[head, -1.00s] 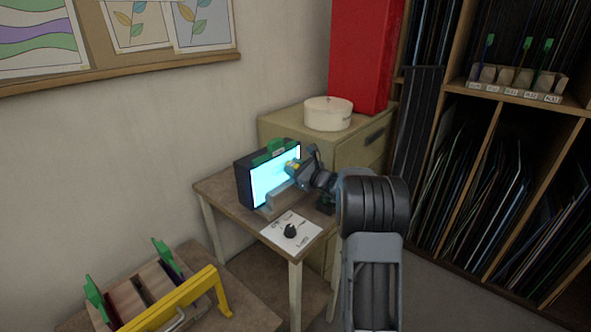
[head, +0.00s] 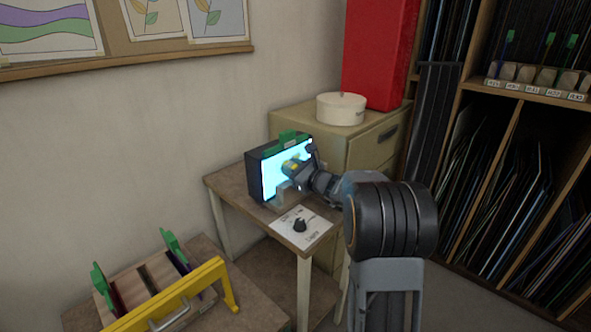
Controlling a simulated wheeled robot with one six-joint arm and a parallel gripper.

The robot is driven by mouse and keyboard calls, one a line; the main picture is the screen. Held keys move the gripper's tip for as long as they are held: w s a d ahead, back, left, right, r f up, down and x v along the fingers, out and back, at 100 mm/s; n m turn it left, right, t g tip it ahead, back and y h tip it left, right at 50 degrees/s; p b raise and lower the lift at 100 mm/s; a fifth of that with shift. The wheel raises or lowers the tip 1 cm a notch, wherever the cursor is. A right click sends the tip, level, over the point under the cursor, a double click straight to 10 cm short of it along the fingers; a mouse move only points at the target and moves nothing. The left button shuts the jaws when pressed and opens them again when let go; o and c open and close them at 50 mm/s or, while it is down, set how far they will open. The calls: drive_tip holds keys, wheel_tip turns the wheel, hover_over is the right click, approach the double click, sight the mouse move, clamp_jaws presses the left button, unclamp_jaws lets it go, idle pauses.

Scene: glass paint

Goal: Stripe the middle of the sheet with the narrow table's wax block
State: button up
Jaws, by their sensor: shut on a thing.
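The lit sheet (head: 271,183) glows cyan on the front of a dark upright box (head: 253,175), which stands on the narrow table (head: 228,186). Green parts (head: 287,137) sit along the top of the box. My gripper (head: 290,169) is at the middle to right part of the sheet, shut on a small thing. Yellow shows at the jaws; the held piece, likely the wax block, is too small to make out clearly. My gripper and wrist hide the sheet's right part. I cannot tell whether the piece touches the sheet, or see any stripe on it.
A white card with a black knob (head: 299,225) lies at the table's front. A cabinet (head: 355,147) with a round white tin (head: 340,109) stands behind. Shelves (head: 535,96) fill the right.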

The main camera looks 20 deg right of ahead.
sight(275, 169)
drive_tip(key=shift+s+a+f+b, duration=0.1)
drive_tip(key=shift+s+a+b, duration=0.15)
drive_tip(key=shift+a+b, duration=0.25)
drive_tip(key=shift+s+a+b, duration=0.25)
drive_tip(key=shift+a, duration=0.4)
drive_tip(key=shift+s+a+b, duration=0.35)
drive_tip(key=shift+a, duration=0.35)
drive_tip(key=b+v, duration=0.1)
drive_tip(key=v, duration=0.5)
drive_tip(key=shift+s+d, duration=0.1)
drive_tip(key=v, duration=0.2)
drive_tip(key=shift+s+d+b, duration=0.15)
drive_tip(key=shift+s+b, duration=0.15)
drive_tip(key=shift+s, duration=0.05)
drive_tip(key=shift+s, duration=0.1)
